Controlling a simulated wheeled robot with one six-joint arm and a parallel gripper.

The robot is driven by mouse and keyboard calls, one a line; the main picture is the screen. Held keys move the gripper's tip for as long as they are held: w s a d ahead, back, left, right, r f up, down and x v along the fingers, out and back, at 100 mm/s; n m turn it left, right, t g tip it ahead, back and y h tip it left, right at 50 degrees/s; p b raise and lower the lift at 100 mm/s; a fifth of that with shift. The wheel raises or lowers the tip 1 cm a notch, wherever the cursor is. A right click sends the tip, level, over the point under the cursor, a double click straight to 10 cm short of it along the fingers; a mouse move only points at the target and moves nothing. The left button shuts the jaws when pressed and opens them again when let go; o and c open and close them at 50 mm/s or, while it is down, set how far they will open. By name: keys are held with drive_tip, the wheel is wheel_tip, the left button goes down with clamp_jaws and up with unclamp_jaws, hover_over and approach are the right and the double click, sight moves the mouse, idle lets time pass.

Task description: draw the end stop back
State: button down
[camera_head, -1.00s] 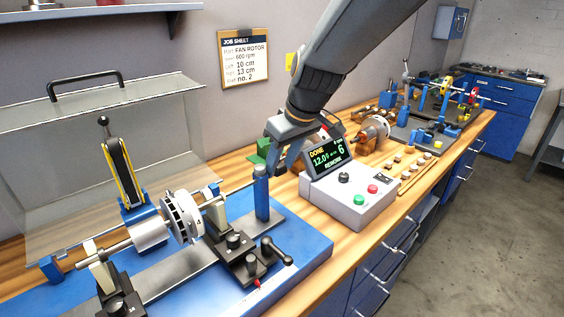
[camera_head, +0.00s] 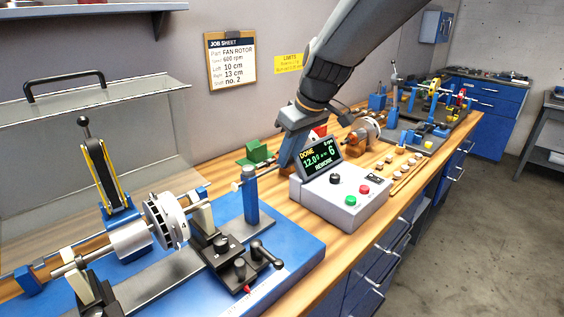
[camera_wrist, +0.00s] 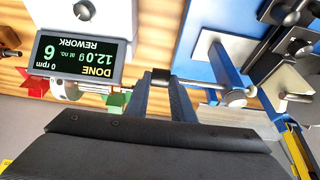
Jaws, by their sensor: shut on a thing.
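The end stop is a thin metal rod (camera_wrist: 207,87) running through the top of a blue post (camera_head: 250,200) at the right end of the blue balancing stand (camera_head: 300,236). My gripper (camera_head: 284,168) is to the right of the post, shut on the rod's outer end. In the wrist view, the dark knob (camera_wrist: 160,76) sits between my gripper's fingertips (camera_wrist: 161,84). Only a short length of rod sticks out on the rotor side, clear of the rotor shaft. The white fan rotor (camera_head: 165,222) rests on its supports, apart from the rod.
A control box (camera_head: 338,200) with a screen reading DONE, 12.0 g, 6, REWORK stands right beside my gripper. A green block (camera_head: 257,152) lies behind. The raised clear guard (camera_head: 90,140) is at the left. A black clamp lever (camera_head: 268,254) sits on the stand's front.

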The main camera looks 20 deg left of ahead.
drive_tip(key=c, duration=1.5)
unclamp_jaws()
drive_tip(key=shift+s+a, duration=0.1)
drive_tip(key=shift+r, duration=0.1)
drive_tip(key=b+v, duration=0.1)
drive_tip(key=v, duration=0.6)
drive_tip(key=shift+r+b, duration=0.25)
drive_tip(key=shift+b, duration=0.05)
drive_tip(key=s+d+f+m+h, duration=0.1)
drive_tip(key=s+d+f+m, duration=0.3)
drive_tip(key=d, duration=0.6)
drive_tip(key=s+d+f+m+h, duration=0.1)
drive_tip(key=s+d+f+m, duration=0.1)
drive_tip(key=d+f, duration=0.6)
drive_tip(key=s+d+f+m+h, duration=0.1)
drive_tip(key=s+d+f+m, duration=0.25)
drive_tip(key=d, duration=0.75)
drive_tip(key=s+d+f+m, duration=0.1)
drive_tip(key=s+d+f, duration=0.1)
drive_tip(key=s+d+f+m+g, duration=0.1)
drive_tip(key=s+d+f, duration=0.1)
drive_tip(key=s+d, duration=0.1)
drive_tip(key=s+d+f+m+h, duration=0.1)
drive_tip(key=s+d+f, duration=0.1)
drive_tip(key=s, duration=0.1)
drive_tip(key=shift+d+g, duration=0.25)
drive_tip(key=shift+g, duration=0.05)
